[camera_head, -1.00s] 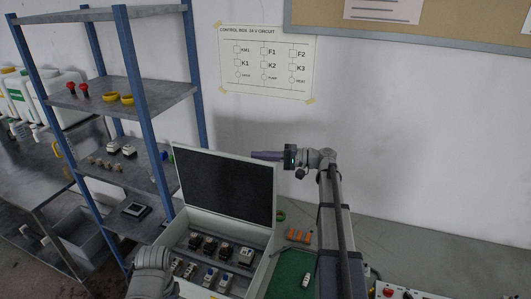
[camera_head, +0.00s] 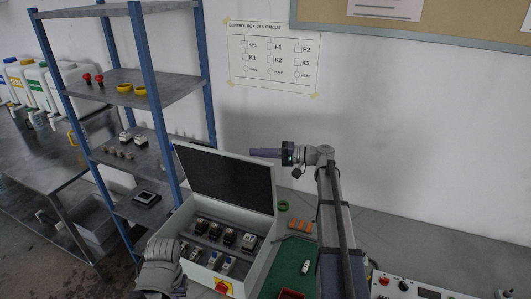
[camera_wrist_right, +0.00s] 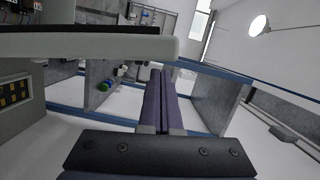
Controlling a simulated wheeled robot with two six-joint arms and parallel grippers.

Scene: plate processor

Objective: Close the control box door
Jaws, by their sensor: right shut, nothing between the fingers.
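The control box (camera_head: 222,283) is light grey and stands on the bench, with switches and relays inside. Its door (camera_head: 228,178) has a dark inner face and is hinged at the back. It stands raised and open, leaning over the box somewhat. My right gripper (camera_head: 252,152) is shut and empty, at the outer side of the door's upper right corner. In the right wrist view its purple fingers (camera_wrist_right: 158,73) lie together beside the door's pale edge (camera_wrist_right: 100,46); contact cannot be told. My left arm shows at the lower left, by the box's left side; its fingers are out of sight.
A blue-posted shelf (camera_head: 205,75) stands left of the box. A button panel (camera_head: 408,287) is at the lower right. The wall is behind.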

